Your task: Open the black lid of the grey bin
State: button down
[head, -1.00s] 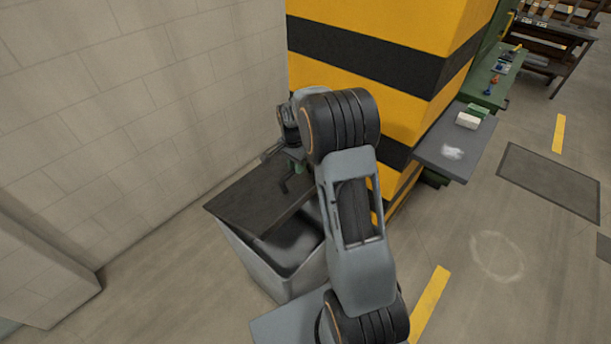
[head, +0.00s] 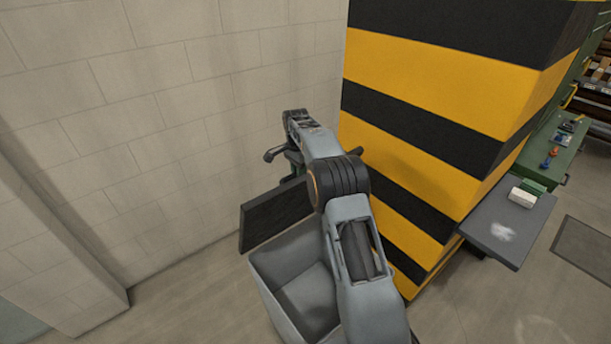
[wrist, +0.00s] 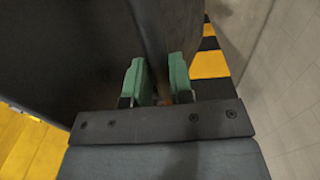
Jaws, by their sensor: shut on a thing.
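The grey bin (head: 281,262) stands by the wall at the foot of the striped pillar, and its open top shows the empty-looking inside. Its black lid (head: 268,217) is raised steeply at the back of the bin, with its right part hidden behind my arm. In the wrist view the dark lid (wrist: 70,50) fills the upper left. My gripper (wrist: 157,75) has two green fingers, shut on the lid's edge between them; the exact contact is hard to make out. In the head view my gripper (head: 292,160) is at the lid's upper edge, partly hidden by my arm.
A yellow and black striped pillar (head: 420,150) stands close to the right of the bin and my arm. A pale block wall (head: 200,120) is close behind. A grey shelf (head: 500,235) with a white block juts out at right. Floor is clear at the left.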

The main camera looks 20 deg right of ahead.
jog(key=shift+w+a+f, duration=0.35)
jog(key=shift+w+f, duration=0.1)
jog(key=shift+w, duration=0.05)
jog(key=c, duration=1.4)
grip_release()
jog(key=o, duration=0.3)
jog(key=shift+w, duration=0.3)
jog(key=shift+o, duration=0.4)
jog(key=shift+s+d+r, duration=0.1)
jog(key=shift+s+r, duration=0.05)
